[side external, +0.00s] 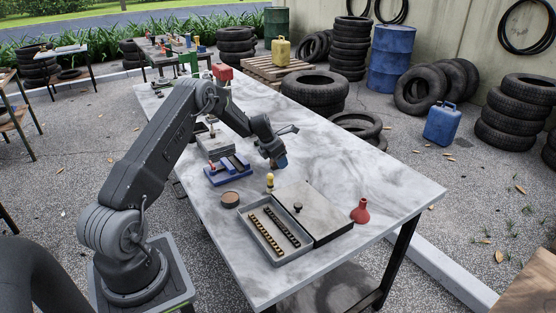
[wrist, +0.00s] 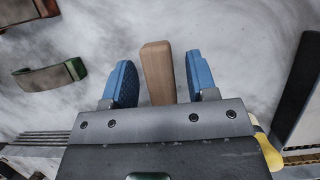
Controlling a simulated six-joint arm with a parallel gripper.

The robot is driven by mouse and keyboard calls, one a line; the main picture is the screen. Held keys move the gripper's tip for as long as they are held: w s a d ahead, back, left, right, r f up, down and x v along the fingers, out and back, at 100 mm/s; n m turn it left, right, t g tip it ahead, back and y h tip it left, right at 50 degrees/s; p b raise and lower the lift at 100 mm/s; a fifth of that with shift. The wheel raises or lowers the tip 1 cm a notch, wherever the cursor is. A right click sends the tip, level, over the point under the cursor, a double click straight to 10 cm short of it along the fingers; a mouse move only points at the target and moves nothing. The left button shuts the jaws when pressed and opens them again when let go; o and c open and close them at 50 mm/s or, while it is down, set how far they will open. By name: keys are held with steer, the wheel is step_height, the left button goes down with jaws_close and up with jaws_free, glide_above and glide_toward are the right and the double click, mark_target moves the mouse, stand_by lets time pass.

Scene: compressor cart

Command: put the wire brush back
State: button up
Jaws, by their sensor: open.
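My gripper (wrist: 161,82) has blue fingertips and is open. In the wrist view a plain wooden bar (wrist: 157,70), which looks like the wire brush's handle, shows between the two fingers with a gap on each side. No bristles are visible, and I cannot tell how far it reaches below the fingers. In the side external view my gripper (side external: 278,162) is low over the marble-topped table (side external: 350,165), and the wooden bar is not distinguishable there. A blue holder (side external: 216,181) with dark slots sits left of my gripper.
A grey case (side external: 277,256) with two rows of small pieces lies at the front, its lid (side external: 312,200) beside it. A yellow-topped item (side external: 270,180), a brown round tin (side external: 230,199) and a red funnel (side external: 360,214) stand nearby. The table's right side behind the funnel is clear.

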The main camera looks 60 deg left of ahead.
steer(key=v, duration=1.2)
steer(key=s+d+r+m, duration=0.3)
steer(key=d+r+m, duration=0.5)
steer(key=d, duration=0.3)
steer(key=s+d+r+m, duration=0.4)
steer(key=d+r+m, duration=0.4)
steer(key=d, duration=0.2)
steer(key=s+d+m, duration=0.7)
steer(key=s+m, duration=0.3)
steer(key=s+d+r+m+t, duration=0.1)
steer(key=s+d+m, duration=0.7)
steer(key=s+m, duration=0.2)
steer(key=shift+s+r, duration=0.2)
steer(key=shift+s, duration=0.35)
